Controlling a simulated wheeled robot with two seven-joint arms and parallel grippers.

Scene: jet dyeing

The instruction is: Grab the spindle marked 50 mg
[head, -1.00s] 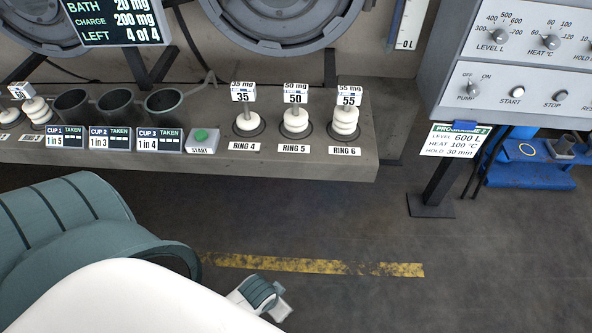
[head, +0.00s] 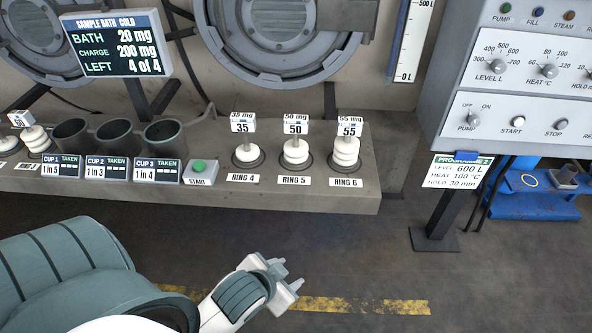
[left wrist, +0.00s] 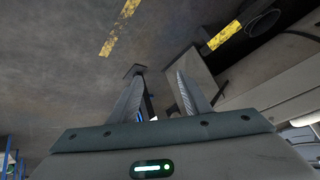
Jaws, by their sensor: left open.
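The spindle marked 50 mg (head: 295,150) stands upright on the grey bench at RING 5, white discs on its post and a "50" tag on top. The spindle marked 35 (head: 247,154) is to its left at RING 4, and the spindle marked 55 (head: 346,152) to its right at RING 6. My left gripper (head: 287,273) is open and empty, in front of and below the bench edge, apart from all spindles. Its two fingers (left wrist: 165,95) show spread in the left wrist view, with floor behind. My right gripper is not in view.
The grey bench (head: 300,201) also carries several dark cups (head: 163,140) and a green START button (head: 199,166). A control panel (head: 520,95) on a dark post stands at the right. A sample bath display (head: 112,43) hangs at upper left. Floor before the bench is clear.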

